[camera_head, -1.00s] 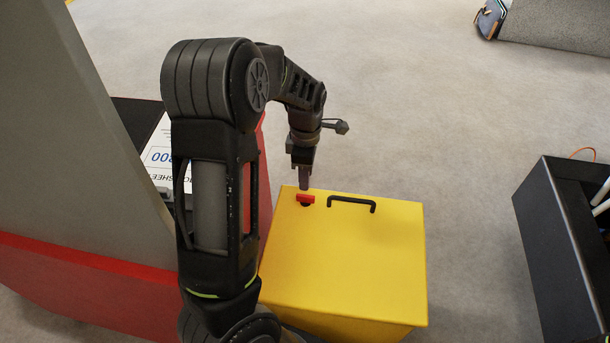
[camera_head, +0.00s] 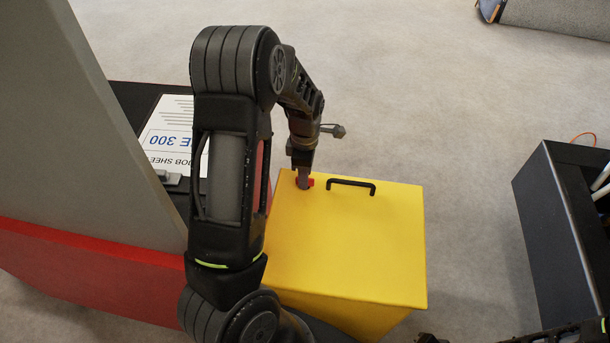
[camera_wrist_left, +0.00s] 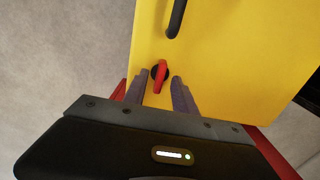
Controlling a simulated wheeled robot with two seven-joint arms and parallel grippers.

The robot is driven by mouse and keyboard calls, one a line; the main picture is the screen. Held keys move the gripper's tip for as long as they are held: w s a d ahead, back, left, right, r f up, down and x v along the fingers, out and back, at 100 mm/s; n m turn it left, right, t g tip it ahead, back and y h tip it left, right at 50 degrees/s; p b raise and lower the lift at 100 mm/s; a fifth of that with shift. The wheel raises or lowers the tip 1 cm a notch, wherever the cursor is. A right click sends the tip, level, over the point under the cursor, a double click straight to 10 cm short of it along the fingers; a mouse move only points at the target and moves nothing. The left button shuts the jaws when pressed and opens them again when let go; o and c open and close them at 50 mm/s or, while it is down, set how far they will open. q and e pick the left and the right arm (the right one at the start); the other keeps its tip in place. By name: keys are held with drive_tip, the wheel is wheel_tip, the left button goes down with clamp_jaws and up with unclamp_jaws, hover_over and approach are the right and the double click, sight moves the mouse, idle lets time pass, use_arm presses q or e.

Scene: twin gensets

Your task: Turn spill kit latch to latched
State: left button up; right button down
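The spill kit is a yellow box (camera_head: 350,245) with a black carry handle (camera_head: 352,183) on its lid. Its latch, a small red bar (camera_head: 311,182) on a dark round base, sits at the lid's far left corner. In the left wrist view the red latch (camera_wrist_left: 160,77) lies roughly in line with the black handle (camera_wrist_left: 176,18). My left gripper (camera_head: 304,181) points down at the latch and partly hides it in the head view. In the left wrist view its two fingers (camera_wrist_left: 161,88) are apart, with the latch between their tips. Contact cannot be told.
A grey and red machine housing (camera_head: 90,270) with a job sheet (camera_head: 172,135) stands left of the box. A black open bin (camera_head: 560,235) with pale rods is at the right. Grey floor (camera_head: 440,110) is clear behind and between them.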

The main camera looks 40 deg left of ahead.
use_arm(q)
drive_tip(key=shift+f, duration=0.4)
drive_tip(key=shift+c, duration=0.4)
clamp_jaws()
